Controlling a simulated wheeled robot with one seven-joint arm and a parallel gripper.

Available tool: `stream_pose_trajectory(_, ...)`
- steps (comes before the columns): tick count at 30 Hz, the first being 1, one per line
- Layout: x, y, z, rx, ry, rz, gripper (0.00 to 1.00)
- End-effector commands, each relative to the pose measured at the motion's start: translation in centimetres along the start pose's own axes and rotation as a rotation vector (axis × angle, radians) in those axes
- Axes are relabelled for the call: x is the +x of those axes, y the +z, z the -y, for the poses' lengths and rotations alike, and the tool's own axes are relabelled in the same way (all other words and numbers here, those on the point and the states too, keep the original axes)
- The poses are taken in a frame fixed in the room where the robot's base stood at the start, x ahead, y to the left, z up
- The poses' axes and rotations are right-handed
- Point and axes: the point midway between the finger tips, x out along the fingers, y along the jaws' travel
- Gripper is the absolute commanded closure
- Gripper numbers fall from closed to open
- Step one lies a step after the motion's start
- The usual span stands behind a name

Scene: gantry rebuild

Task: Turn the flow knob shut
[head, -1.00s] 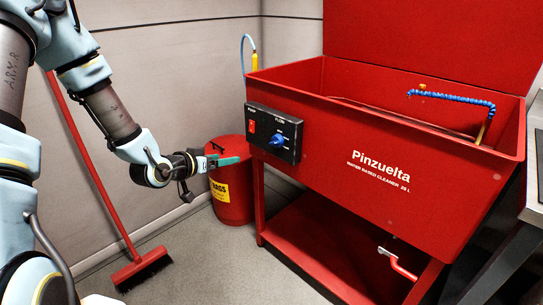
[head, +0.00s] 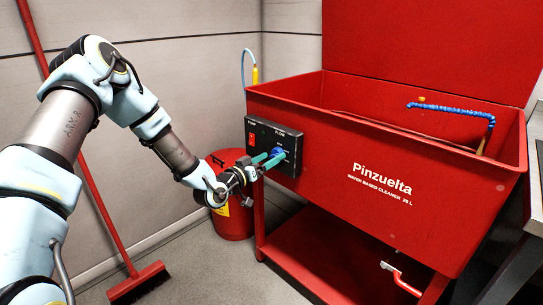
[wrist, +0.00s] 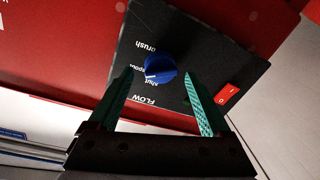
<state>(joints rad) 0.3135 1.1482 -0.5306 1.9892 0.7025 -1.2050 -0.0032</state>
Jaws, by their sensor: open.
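The blue flow knob (head: 278,152) sits on a black control panel (head: 259,141) on the front of the red parts washer (head: 375,185). In the wrist view the knob (wrist: 160,68) lies just beyond and between the fingertips, with a white pointer mark on its lower left side. The labels around it appear upside down and include "FLOW", "shut", "spout" and "brush". My gripper (head: 270,160) is open, with its green fingers pointing at the panel. In the wrist view my gripper (wrist: 161,82) has a finger on each side below the knob. I cannot tell whether either finger touches it.
A red rocker switch (wrist: 227,93) is on the same panel, near the right finger in the wrist view. A red bin (head: 232,222) stands behind my gripper. A red broom (head: 138,284) leans at the left.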

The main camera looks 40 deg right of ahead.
Motion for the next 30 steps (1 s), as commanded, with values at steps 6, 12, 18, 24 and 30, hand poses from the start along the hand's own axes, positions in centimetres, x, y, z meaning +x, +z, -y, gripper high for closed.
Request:
stream_pose_trajectory(6, 1.24, 0.03, 0.04, -0.001, -0.002, 0.001, 0.18)
stream_pose_trajectory(12, 1.27, 0.04, 0.04, -0.001, -0.001, 0.001, 0.18)
stream_pose_trajectory(18, 1.26, 0.03, 0.03, -0.001, -0.001, 0.001, 0.36)
stream_pose_trajectory(24, 1.25, 0.03, 0.01, 0.0, -0.001, 0.001, 0.58)
stream_pose_trajectory(30, 1.25, 0.03, -0.03, -0.001, 0.0, 0.001, 0.81)
